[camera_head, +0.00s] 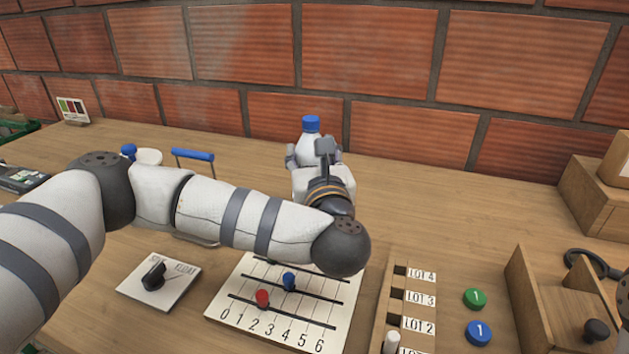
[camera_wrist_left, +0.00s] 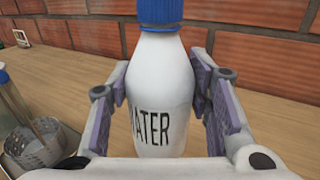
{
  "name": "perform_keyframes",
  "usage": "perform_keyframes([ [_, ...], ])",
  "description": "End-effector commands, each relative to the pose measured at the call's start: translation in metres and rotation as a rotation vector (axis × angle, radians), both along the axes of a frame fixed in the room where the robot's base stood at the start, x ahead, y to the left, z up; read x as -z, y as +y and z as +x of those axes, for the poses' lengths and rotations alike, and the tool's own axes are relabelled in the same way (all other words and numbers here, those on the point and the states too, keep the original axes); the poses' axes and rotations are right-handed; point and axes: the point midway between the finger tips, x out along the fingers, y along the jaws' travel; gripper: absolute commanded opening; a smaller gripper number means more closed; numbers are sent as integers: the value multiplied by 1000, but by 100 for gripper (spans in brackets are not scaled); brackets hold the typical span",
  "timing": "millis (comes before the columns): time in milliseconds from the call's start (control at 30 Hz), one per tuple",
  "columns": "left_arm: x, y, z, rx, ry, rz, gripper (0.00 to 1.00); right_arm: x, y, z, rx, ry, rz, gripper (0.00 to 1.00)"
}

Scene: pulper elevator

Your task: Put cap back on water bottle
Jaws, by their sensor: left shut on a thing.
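A white water bottle (camera_head: 309,144) stands upright at the back middle of the table. It also shows in the left wrist view (camera_wrist_left: 158,95), with dark lettering reading "WATER", partly cut off. A blue cap (camera_head: 311,124) is at the top of its neck; it also shows in the left wrist view (camera_wrist_left: 160,12), cut by the top edge. I cannot tell how tightly it sits. My left gripper (camera_head: 313,158) is shut on the bottle's body below the cap, a finger on each side. My right gripper is not in view.
A numbered slider board (camera_head: 240,312), a dial plate (camera_head: 183,283) and a lot rack (camera_head: 382,315) lie in front. Green (camera_head: 474,298) and blue (camera_head: 478,332) discs lie right of the rack. A wooden box (camera_head: 519,290) stands beyond. The table right of the bottle is clear.

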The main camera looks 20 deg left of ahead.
Motion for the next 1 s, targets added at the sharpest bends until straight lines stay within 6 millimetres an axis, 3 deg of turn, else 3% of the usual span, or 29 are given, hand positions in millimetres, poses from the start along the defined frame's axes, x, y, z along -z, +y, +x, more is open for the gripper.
perform_keyframes([
  [33, 14, 2, 7, -2, 8, 3, 0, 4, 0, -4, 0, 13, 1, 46],
  [200, 35, 7, 25, 1, 3, 2, 0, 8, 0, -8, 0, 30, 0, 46],
  [600, 37, 7, 30, 3, -3, 1, 0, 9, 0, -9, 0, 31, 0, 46],
  [867, 75, 9, 37, 3, 4, 1, 0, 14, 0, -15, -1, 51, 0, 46],
  [1000, 77, 9, 38, 3, -1, 2, 0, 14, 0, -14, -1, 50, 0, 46],
])
